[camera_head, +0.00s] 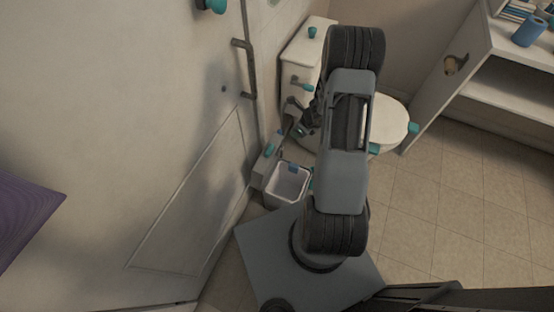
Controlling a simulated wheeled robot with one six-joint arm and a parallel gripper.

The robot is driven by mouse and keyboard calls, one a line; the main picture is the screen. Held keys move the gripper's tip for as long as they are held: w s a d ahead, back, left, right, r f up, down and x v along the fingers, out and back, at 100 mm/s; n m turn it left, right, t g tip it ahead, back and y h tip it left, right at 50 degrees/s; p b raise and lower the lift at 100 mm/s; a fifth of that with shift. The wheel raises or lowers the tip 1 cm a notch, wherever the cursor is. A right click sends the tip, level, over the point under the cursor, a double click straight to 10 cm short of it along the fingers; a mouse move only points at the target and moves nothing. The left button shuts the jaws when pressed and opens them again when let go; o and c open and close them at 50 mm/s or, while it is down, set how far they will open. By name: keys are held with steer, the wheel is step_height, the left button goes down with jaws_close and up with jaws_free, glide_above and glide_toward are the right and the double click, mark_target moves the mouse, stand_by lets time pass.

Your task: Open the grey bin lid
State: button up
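The grey bin (268,199) stands on the floor by the left wall, left of my arm. Its light interior shows from above, with a small blue patch at the inner back edge. A pale grey panel with a teal piece (269,150) stands at the bin's back left; it looks like the raised lid, but I cannot tell for sure. My gripper (297,124) is beyond the bin, near the toilet tank, partly hidden by my arm. It appears apart from the bin, and its finger opening is unclear.
A white toilet (391,118) with its tank (302,55) stands behind my arm. A white shelf unit (480,75) stands at right. The tiled floor (455,200) at right is clear.

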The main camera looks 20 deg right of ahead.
steer(key=shift+m+t+y, duration=0.4)
steer(key=shift+t+y, duration=0.3)
steer(key=shift+t, duration=0.2)
steer(key=s+d+f+b, duration=0.1)
steer(key=f+b, duration=0.2)
steer(key=b, duration=0.1)
steer(key=s+d+f+b, duration=0.1)
steer(key=s+f+b, duration=0.1)
steer(key=f+b, duration=0.1)
steer(key=s+d+f+b, duration=0.1)
steer(key=s+f+b, duration=0.1)
steer(key=f+b, duration=0.1)
steer(key=shift+d+f+b, duration=0.35)
steer(key=shift+b, duration=0.45)
steer(key=c, duration=0.6)
steer(key=b, duration=0.1)
steer(key=s+a+f+y+b, duration=0.1)
steer(key=b, duration=0.1)
steer(key=shift+s+n+t, duration=0.3)
steer(key=shift+t, duration=0.1)
jaws_close()
steer(key=n+y+b, duration=0.2)
steer(key=b, duration=0.2)
glide_toward(267, 160)
steer(key=w+f, duration=0.3)
steer(key=w, duration=0.1)
steer(key=shift+w+a+r+t, duration=0.3)
steer(key=shift+w+t, duration=0.1)
steer(key=shift+w, duration=0.15)
